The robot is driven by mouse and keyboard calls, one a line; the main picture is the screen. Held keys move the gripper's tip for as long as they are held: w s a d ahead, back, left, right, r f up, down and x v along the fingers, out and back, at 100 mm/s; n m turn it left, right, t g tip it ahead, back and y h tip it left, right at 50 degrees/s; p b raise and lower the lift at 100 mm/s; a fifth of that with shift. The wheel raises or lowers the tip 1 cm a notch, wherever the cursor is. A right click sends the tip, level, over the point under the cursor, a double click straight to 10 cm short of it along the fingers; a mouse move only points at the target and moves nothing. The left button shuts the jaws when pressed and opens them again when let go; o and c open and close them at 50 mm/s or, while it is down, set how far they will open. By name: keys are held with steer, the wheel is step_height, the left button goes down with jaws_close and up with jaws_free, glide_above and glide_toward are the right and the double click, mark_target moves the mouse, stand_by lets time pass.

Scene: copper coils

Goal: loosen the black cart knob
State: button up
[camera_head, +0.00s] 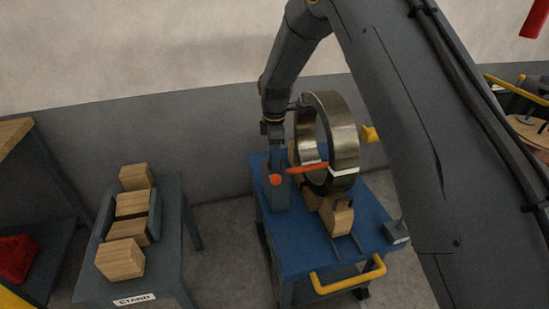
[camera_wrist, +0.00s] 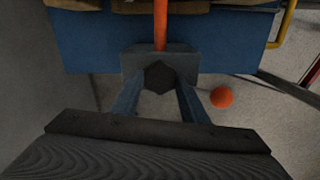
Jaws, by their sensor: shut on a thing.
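In the wrist view, the black knob (camera_wrist: 160,76) is a dark, many-sided piece against a blue-grey block (camera_wrist: 130,62) at the edge of the blue cart. My gripper (camera_wrist: 160,88) has one finger on each side of the knob and is shut on it. In the head view, my gripper (camera_head: 273,150) points down at the blue-grey post at the left side of the blue cart (camera_head: 370,205). The knob itself cannot be made out there.
A large metal coil (camera_head: 345,130) stands upright on the cart in wooden blocks (camera_head: 338,218), close right of my gripper. An orange bar (camera_head: 306,168) crosses its front. A grey stand (camera_head: 165,270) with wooden blocks stands left.

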steer(key=o, duration=1.1)
steer(key=shift+a+r, duration=0.1)
steer(key=shift+a, duration=0.1)
steer(key=shift+c, duration=0.2)
steer(key=shift+d, duration=0.15)
steer(key=shift+r+b, duration=0.5)
steer(key=shift+r, duration=3.35)
